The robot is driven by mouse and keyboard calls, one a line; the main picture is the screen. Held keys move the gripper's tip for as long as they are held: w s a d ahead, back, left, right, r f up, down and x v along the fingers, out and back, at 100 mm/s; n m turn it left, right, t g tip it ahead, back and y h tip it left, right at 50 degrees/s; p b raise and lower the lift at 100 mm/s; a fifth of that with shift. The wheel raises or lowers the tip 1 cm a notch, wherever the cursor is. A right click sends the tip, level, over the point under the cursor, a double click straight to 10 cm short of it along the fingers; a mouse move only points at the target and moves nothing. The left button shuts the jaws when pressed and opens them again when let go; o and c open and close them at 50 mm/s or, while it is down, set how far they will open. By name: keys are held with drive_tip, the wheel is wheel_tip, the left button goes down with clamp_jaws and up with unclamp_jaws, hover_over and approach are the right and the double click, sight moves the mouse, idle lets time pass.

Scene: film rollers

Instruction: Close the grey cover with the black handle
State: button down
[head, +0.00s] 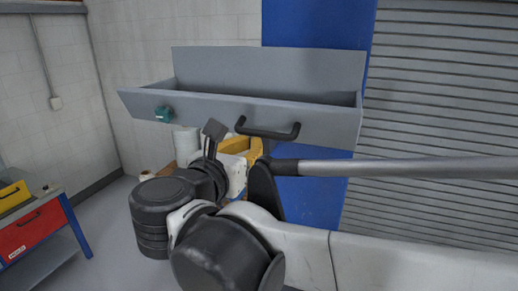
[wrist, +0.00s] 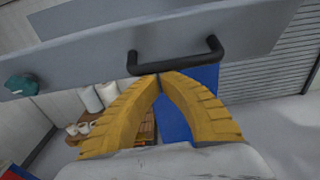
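The grey cover (head: 320,119) is a long panel tilted outward, with an open gap between it and the grey back panel behind. It stands open. Its black handle (head: 267,131) is a bar on the outer face; it also shows in the wrist view (wrist: 175,64). In the wrist view the yellow fingers of my gripper (wrist: 159,77) meet at their tips just below the handle bar. Nothing shows between them. I cannot tell whether the tips touch the handle. In the head view my arm partly hides the gripper below the cover.
A teal knob (head: 163,114) sits on the cover's left part. A blue panel (head: 318,25) and a grey slatted shutter (head: 440,110) stand behind. A cabinet with a red drawer (head: 35,228) is at lower left. White rolls (wrist: 92,98) stand on a shelf below the cover.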

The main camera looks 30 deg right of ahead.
drive_tip(key=shift+w+d+r+p, duration=0.1)
drive_tip(key=shift+d+r+p, duration=0.05)
drive_tip(key=shift+r+p, duration=0.4)
drive_tip(key=shift+w+d+r+p, duration=0.1)
drive_tip(key=shift+d+r+p, duration=0.05)
drive_tip(key=shift+r+p, duration=0.4)
